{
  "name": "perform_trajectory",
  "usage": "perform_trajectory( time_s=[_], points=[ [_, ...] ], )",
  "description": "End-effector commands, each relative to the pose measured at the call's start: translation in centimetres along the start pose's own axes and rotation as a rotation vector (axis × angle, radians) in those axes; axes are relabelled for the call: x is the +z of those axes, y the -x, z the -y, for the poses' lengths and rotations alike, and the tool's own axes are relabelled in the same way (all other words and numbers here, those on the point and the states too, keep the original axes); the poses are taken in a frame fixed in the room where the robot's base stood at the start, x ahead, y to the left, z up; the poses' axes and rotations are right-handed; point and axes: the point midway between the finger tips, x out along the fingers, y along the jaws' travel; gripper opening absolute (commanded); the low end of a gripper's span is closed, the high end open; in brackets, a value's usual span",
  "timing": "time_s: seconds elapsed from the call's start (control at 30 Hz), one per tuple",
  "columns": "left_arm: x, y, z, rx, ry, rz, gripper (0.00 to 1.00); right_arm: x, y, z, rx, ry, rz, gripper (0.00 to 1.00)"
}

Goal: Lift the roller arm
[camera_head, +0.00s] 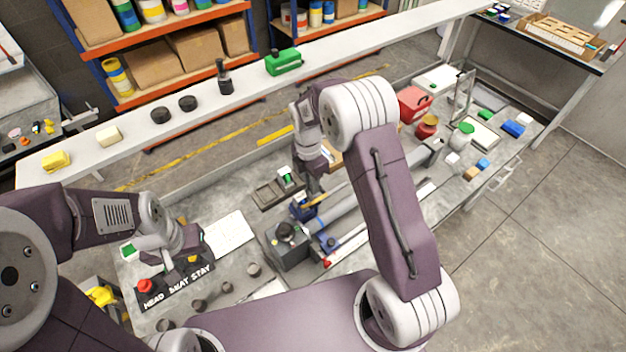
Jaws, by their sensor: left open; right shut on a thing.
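My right gripper (311,187) points down over the middle of the bench, at the blue-ended bar of the roller arm (300,210). It is shut on that part, though its fingertips are small and partly hidden. Long grey rollers (345,212) lie beside it, running to the upper right, partly covered by my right forearm. My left gripper (172,258) is open over the black control box (178,284), which has a red button (145,286) and white lettering. I cannot tell whether its fingers touch the box.
A dark grey block with a black knob (287,246) stands close below the rollers. A white sheet (229,233) lies left of it, and several small dark cups (254,270) in front. A red box (414,104) and jars stand right. A long shelf (200,100) crosses behind.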

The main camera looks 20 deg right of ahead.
Motion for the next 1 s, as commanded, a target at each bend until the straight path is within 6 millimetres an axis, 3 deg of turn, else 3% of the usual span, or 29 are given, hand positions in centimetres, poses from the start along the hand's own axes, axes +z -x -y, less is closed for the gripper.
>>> perform_trajectory(
  time_s=[0.03, 0.37, 0.4, 0.43, 0.47, 1.0],
  points=[
    [0.0, 0.08, 0.0, 0.0, 0.0, 0.0, 0.53, 0.13, 0.78, -1.34, 0.046, 0.002, 0.008, 0.0],
    [-0.01, 0.13, 0.0, 0.0, 0.0, 0.0, 0.53, 0.13, 0.97, -1.37, 0.048, 0.002, 0.009, 0.0],
    [-0.01, 0.13, 0.0, 0.0, 0.0, 0.0, 0.53, 0.13, 0.96, -1.34, 0.047, 0.002, 0.009, 0.22],
    [-0.01, 0.14, 0.0, 0.0, 0.0, 0.0, 0.53, 0.13, 0.95, -1.33, 0.047, 0.002, 0.009, 0.31],
    [-0.01, 0.14, 0.0, 0.0, 0.0, 0.0, 0.53, 0.14, 0.93, -1.32, 0.046, 0.002, 0.009, 0.32],
    [0.0, 0.07, 0.0, 0.0, 0.0, 0.0, 0.53, 0.15, 0.64, -1.17, 0.04, 0.0, 0.008, 0.32]
  ],
)
